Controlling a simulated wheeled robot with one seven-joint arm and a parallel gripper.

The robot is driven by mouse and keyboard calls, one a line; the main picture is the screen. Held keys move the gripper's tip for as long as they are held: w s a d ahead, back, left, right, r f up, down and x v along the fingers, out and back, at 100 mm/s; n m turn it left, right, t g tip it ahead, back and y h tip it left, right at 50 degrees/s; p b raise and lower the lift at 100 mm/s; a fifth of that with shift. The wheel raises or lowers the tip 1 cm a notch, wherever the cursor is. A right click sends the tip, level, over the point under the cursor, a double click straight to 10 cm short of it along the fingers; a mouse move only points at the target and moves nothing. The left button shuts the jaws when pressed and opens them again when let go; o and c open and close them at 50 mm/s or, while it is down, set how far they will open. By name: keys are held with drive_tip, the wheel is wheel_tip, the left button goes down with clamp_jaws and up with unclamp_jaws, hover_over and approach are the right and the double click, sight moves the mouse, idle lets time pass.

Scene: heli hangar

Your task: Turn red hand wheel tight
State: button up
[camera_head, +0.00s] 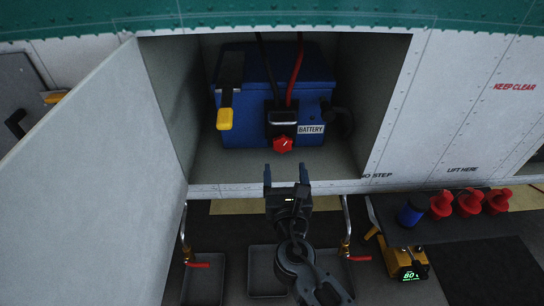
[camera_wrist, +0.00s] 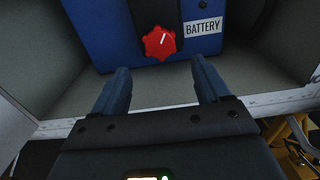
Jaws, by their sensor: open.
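The red hand wheel (camera_head: 283,144) is a small lobed knob with a white mark, on the front of a black connector on the blue battery (camera_head: 243,128). In the wrist view the wheel (camera_wrist: 159,43) shows at the upper middle, its white mark tilted up and to the right. My gripper (camera_head: 287,168) is just below and in front of the wheel, at the compartment's front edge. In the wrist view my gripper's two fingers (camera_wrist: 158,78) are spread apart with nothing between them. The wheel is beyond the fingertips, and I see no contact.
The battery sits in an open compartment with a door panel (camera_head: 90,165) swung out at left. A yellow-handled lever (camera_head: 225,118) and black and red cables are close by. Below right, a shelf holds red caps (camera_head: 468,202) and a blue cylinder (camera_head: 411,213).

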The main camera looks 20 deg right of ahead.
sight(283, 147)
drive_tip(key=x, duration=0.7)
drive_tip(key=shift+w+d, duration=0.1)
drive_tip(key=shift+w, duration=0.2)
drive_tip(key=c, duration=1)
